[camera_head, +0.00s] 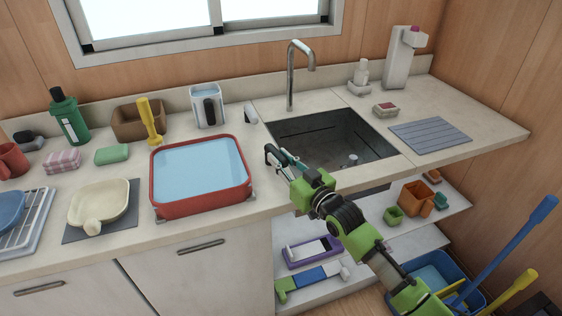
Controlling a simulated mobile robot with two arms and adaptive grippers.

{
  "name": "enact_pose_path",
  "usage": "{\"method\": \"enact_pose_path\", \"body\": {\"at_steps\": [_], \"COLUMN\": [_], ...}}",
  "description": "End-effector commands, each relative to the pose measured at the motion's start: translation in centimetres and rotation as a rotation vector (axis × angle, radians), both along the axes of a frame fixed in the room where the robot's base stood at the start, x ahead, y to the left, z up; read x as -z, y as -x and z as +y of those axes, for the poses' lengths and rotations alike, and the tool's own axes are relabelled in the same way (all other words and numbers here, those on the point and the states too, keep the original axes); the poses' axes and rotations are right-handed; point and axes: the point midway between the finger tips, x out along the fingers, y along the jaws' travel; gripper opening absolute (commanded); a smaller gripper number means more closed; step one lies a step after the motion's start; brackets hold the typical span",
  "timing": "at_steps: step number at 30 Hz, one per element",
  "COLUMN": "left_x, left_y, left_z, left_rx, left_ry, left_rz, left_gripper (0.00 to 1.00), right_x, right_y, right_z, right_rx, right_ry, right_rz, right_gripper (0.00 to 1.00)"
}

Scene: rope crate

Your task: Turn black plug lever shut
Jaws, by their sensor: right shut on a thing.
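My right gripper (277,158) reaches in from the lower right, over the counter strip between the red tub and the sink. Its fingers are closed on a small dark piece at the sink's front left, which appears to be the black plug lever; the fingers hide most of it, so its angle cannot be told. The sink (345,140) is a dark basin with a small pale round piece (352,159) on its floor. My left gripper is not in view.
A red tub (200,203) of blue water stands just left of my right gripper. A tall faucet (291,75) rises behind the sink. A grey drying mat (430,135) lies to the right. Open shelves with a purple tray (313,252) sit below the sink.

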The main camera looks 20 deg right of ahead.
Motion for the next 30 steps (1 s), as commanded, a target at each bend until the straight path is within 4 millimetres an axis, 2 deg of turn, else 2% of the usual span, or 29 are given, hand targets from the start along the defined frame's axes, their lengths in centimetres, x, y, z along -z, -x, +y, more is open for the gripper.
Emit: {"method": "enact_pose_path", "body": {"at_steps": [1, 13, 14, 15, 16, 26, 30], "left_x": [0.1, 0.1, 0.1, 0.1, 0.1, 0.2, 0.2], "left_y": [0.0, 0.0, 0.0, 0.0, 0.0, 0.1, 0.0], "left_z": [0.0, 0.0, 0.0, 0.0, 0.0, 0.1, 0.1], "left_rx": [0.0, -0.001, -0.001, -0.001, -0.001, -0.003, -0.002], "left_ry": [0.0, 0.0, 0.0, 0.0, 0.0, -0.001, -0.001], "left_rz": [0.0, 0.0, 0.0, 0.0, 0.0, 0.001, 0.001], "left_gripper": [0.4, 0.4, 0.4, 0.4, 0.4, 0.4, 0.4], "right_x": [-0.5, -0.5, -0.5, -0.4, -0.4, -0.1, 0.1], "right_y": [-0.1, -0.1, -0.1, -0.1, -0.1, 0.1, 1.0], "right_z": [-0.1, -0.2, -0.2, -0.2, -0.2, -0.2, -0.5], "right_rx": [-0.008, -0.017, -0.017, -0.017, -0.017, -0.017, -0.016], "right_ry": [-0.001, -0.004, -0.004, -0.004, -0.003, -0.002, -0.002], "right_rz": [-0.01, -0.006, -0.006, -0.005, -0.004, 0.001, 0.003], "right_gripper": [0.0, 0.0, 0.24, 0.35, 0.36, 0.36, 0.36]}}
